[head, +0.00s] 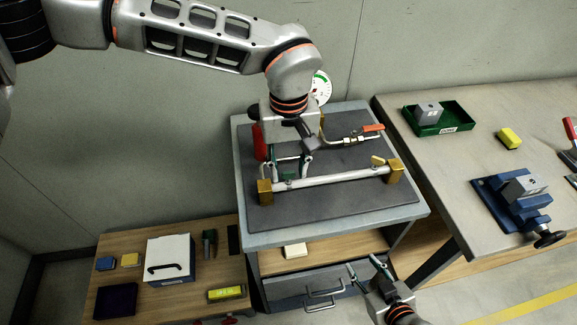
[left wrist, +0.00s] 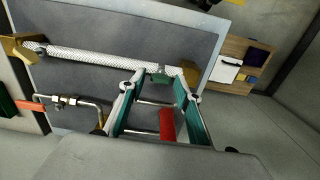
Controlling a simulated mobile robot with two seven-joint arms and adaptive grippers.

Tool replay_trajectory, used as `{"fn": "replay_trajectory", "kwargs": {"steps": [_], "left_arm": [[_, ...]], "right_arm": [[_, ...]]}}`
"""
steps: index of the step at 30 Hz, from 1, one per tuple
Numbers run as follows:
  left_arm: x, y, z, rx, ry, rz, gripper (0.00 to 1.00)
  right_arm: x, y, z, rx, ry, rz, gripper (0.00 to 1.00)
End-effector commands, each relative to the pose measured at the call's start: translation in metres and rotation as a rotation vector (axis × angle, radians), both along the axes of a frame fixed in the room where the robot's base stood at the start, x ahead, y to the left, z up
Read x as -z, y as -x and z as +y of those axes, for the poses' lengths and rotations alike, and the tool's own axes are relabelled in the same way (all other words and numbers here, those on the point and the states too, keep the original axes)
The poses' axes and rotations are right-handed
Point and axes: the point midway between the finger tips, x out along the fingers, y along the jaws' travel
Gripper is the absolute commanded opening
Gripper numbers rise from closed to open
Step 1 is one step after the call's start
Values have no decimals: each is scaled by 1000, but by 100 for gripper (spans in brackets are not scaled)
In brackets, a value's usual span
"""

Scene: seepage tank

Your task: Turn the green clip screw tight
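A white braided hose (head: 335,178) runs between two brass blocks on the dark mat of the grey bench; it also shows in the left wrist view (left wrist: 95,58). A small green piece (left wrist: 158,77), which looks like the clip, sits on the hose near one brass block. Its screw is too small to make out. My left gripper (head: 291,168) points down over that end of the hose. In the left wrist view its fingers (left wrist: 164,76) stand apart, one each side of the green piece; contact is unclear. My right gripper (head: 363,264) is open and empty before the bench.
A red cylinder (head: 260,142) stands behind my left gripper. A pipe with an orange-handled valve (head: 372,128) lies behind the hose, near a gauge (head: 321,88). The right table holds a green tray (head: 462,121), a yellow block (head: 509,138) and a blue vise (head: 490,190).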

Motion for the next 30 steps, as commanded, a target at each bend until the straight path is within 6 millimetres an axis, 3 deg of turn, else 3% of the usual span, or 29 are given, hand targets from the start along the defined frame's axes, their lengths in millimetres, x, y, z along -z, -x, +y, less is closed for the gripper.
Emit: {"fn": "replay_trajectory", "kwargs": {"steps": [10, 14, 30], "left_arm": [[0, 1, 0, -2, -2, 2, 39], [-8, 0, 0, -2, 0, 1, 39], [-105, 0, 1, -3, -1, 0, 39]], "right_arm": [[2, 1, -1, 0, 3, 3, 40], [1, 0, -1, 0, 3, 2, 40], [0, 0, 0, 0, 1, 1, 40]]}}
